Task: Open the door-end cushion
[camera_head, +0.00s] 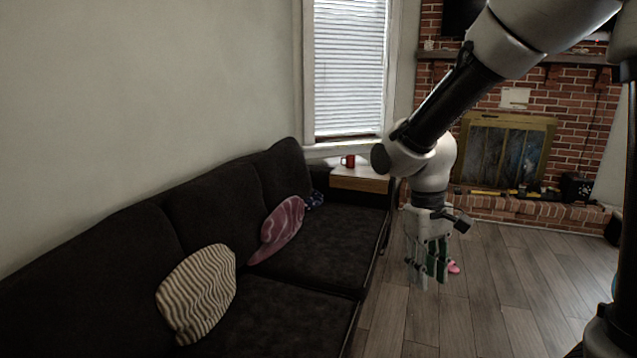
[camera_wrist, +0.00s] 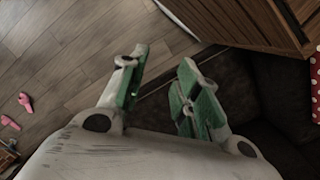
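A cream and dark striped cushion (camera_head: 197,294) leans on the near part of the dark sofa (camera_head: 300,254) in the head view. A pink-red patterned cushion (camera_head: 279,228) leans farther along, with a small blue patterned item (camera_head: 315,200) beyond it. No door shows, so I cannot tell which cushion is at the door end. My gripper (camera_head: 428,279) points down over the floor, right of the sofa and apart from the cushions. In the wrist view my gripper (camera_wrist: 159,65) has its green-padded fingers spread, with nothing between them.
A wooden side table (camera_head: 360,180) with a red mug (camera_head: 348,161) stands at the sofa's far end. Pink slippers (camera_wrist: 25,103) lie on the wooden floor. A brick fireplace (camera_head: 505,150) is behind. A red white-dotted thing (camera_wrist: 315,85) shows at the wrist view's right edge.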

